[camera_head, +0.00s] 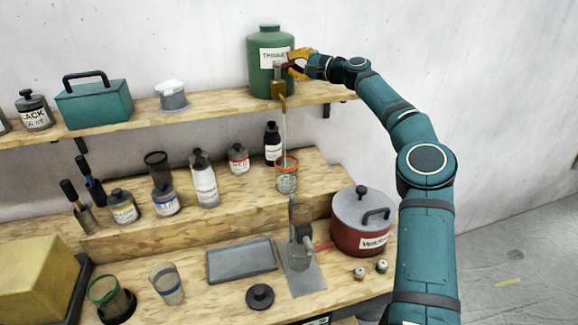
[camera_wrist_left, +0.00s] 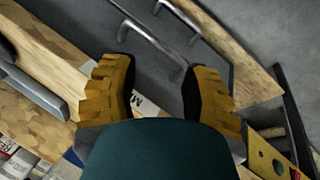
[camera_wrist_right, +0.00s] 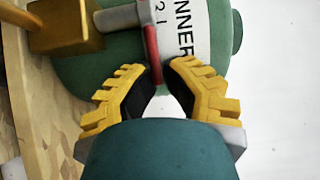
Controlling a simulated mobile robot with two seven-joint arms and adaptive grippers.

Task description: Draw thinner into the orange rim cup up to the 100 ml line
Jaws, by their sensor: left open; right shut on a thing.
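The green thinner container (camera_head: 270,75) stands on the upper shelf, with a brass tap (camera_head: 279,89) at its front. My right gripper (camera_head: 294,68) is shut on the tap's red lever (camera_wrist_right: 151,45). A thin pale stream (camera_head: 284,128) runs from the tap down to the orange rim cup (camera_head: 287,178). The cup stands upright on the raised wooden step, below the tap. It looks clear with marks on its wall; I cannot read its level or the 100 ml line. My left gripper (camera_wrist_left: 158,85) is open and empty, near metal bar handles (camera_wrist_left: 150,30); it is outside the head view.
A red pot (camera_head: 361,225) with a grey lid stands right on the bench. A clear vessel (camera_head: 300,255) stands on a grey plate in front of the step. Several bottles line the step. A grey tray (camera_head: 241,261), a green-rimmed cup (camera_head: 103,289) and a blue-banded cup (camera_head: 167,283) are nearby.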

